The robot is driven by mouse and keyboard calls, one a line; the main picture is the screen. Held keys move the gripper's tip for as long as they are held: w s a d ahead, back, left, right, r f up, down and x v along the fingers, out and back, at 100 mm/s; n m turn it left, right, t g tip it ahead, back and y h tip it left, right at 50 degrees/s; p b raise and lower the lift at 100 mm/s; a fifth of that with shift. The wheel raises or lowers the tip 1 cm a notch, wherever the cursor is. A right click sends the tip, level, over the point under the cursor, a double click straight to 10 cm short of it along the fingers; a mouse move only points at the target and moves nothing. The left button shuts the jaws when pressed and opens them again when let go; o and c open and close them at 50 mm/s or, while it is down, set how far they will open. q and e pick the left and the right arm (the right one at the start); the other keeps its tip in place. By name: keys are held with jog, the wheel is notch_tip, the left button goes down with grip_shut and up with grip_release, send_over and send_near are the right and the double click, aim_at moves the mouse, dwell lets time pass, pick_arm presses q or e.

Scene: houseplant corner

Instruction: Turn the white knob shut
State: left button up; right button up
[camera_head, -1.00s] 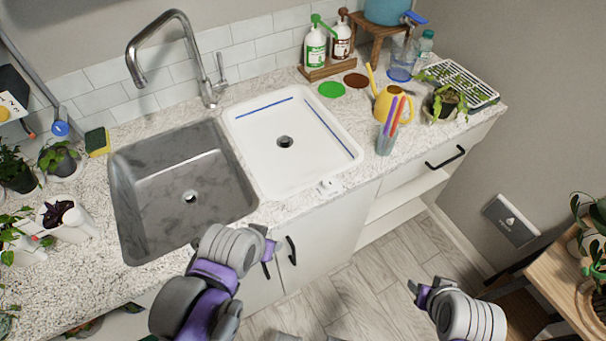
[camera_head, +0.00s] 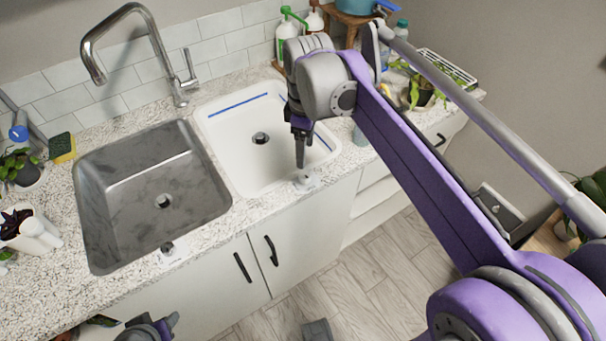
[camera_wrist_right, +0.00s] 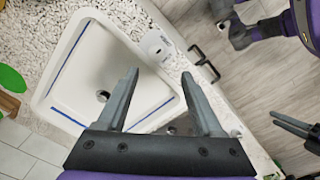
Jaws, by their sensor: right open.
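The white knob (camera_head: 306,181) sits on the counter at the front edge of the white basin (camera_head: 225,154). In the right wrist view the knob (camera_wrist_right: 155,44) shows its round top beyond my fingertips. My right gripper (camera_head: 300,163) points down over the basin's front right, just behind the knob in the head view. The right wrist view shows its two fingers (camera_wrist_right: 160,76) apart with nothing between them. The gripper looks apart from the knob. My left gripper (camera_head: 168,322) is low at the bottom left, partly cut off, and its jaw opening is unclear.
A second small knob (camera_head: 168,248) stands before the steel sink (camera_head: 140,185). A tall faucet (camera_head: 160,60) rises behind. Cabinet handles (camera_head: 272,250) stick out below the counter. My right arm hides part of the counter's right side.

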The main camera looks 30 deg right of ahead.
aim_at(305, 175)
jog(key=shift+n, duration=0.5)
jog(key=f, duration=0.3)
jog(key=f+b, duration=0.1)
jog(key=f, duration=0.3)
jog(key=w+f, duration=0.1)
jog(key=f, duration=0.2)
jog(key=shift+d+f, duration=0.15)
jog(key=shift+d, duration=0.1)
grip_shut()
